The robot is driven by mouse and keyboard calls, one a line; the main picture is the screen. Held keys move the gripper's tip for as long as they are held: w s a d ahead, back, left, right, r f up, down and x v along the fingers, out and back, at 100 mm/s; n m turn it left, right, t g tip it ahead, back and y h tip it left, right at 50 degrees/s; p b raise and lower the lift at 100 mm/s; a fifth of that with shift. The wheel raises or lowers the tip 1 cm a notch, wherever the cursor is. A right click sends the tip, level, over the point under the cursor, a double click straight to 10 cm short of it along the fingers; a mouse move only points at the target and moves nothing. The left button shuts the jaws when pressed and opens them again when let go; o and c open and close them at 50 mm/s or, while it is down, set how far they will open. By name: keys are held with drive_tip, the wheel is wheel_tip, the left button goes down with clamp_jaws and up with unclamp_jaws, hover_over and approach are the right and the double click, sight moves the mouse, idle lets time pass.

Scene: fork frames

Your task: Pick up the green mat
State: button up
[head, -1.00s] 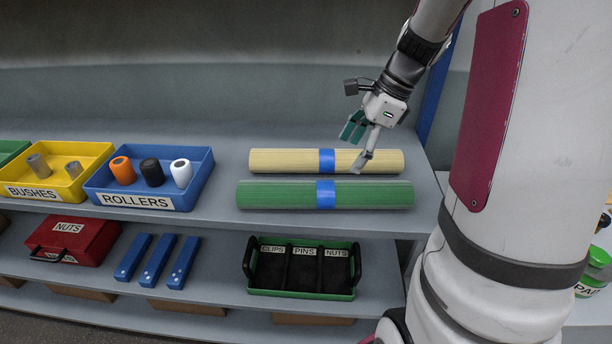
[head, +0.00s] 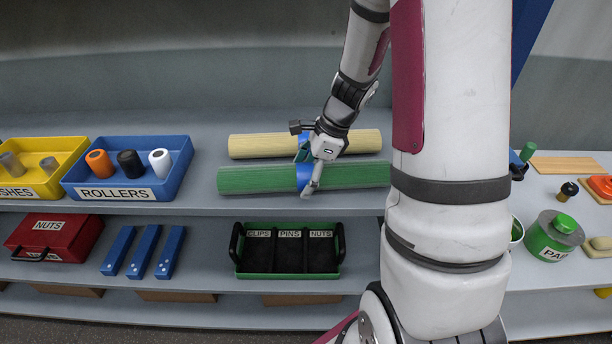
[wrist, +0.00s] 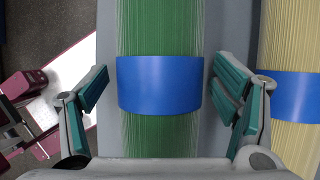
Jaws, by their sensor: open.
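The green mat (head: 240,180) is rolled up with a blue band round its middle. It lies lengthwise on the upper shelf, in front of a cream rolled mat. My gripper (head: 307,178) is over the middle of the green mat at its blue band. In the wrist view, the open fingers of my gripper (wrist: 158,92) stand on either side of the green mat (wrist: 160,135) and its blue band (wrist: 160,85). The right finger is between the two rolls. I cannot tell how far down the fingers reach.
The cream mat (head: 255,146) lies close behind; it also shows in the wrist view (wrist: 290,45). The blue ROLLERS tray (head: 180,180) stands to the left. A green-rimmed tray (head: 340,250) and a red NUTS case (head: 60,240) sit on the shelf below.

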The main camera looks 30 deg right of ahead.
drive_tip(key=shift+f, duration=0.2)
drive_tip(key=shift+a, duration=0.1)
drive_tip(key=c, duration=1.7)
drive_tip(key=shift+w+r, duration=0.1)
